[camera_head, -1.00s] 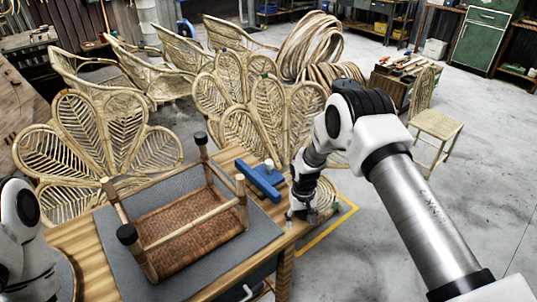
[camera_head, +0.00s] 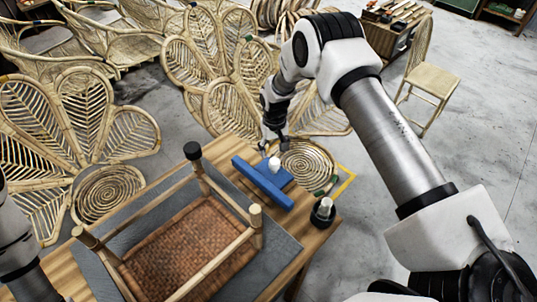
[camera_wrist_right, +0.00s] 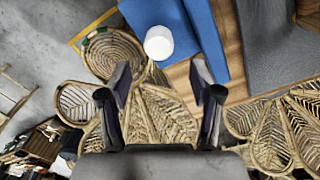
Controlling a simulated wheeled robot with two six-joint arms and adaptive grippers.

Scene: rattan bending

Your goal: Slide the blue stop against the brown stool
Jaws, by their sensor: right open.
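The brown stool (camera_head: 188,247) lies upside down on a grey mat, its woven seat down and its capped legs up. A strip of mat shows between stop and stool. My right gripper (camera_head: 275,138) is open and empty above and behind the knob. In the right wrist view the blue stop (camera_wrist_right: 208,45) and knob (camera_wrist_right: 158,43) lie just beyond my spread fingertips (camera_wrist_right: 160,85). My left gripper is out of view.
A black-and-white object (camera_head: 323,212) stands at the table's right corner. Rattan chairs (camera_head: 80,130) crowd behind the table. The grey mat (camera_head: 270,255) covers much of the wooden table (camera_head: 226,147). Open floor lies to the right.

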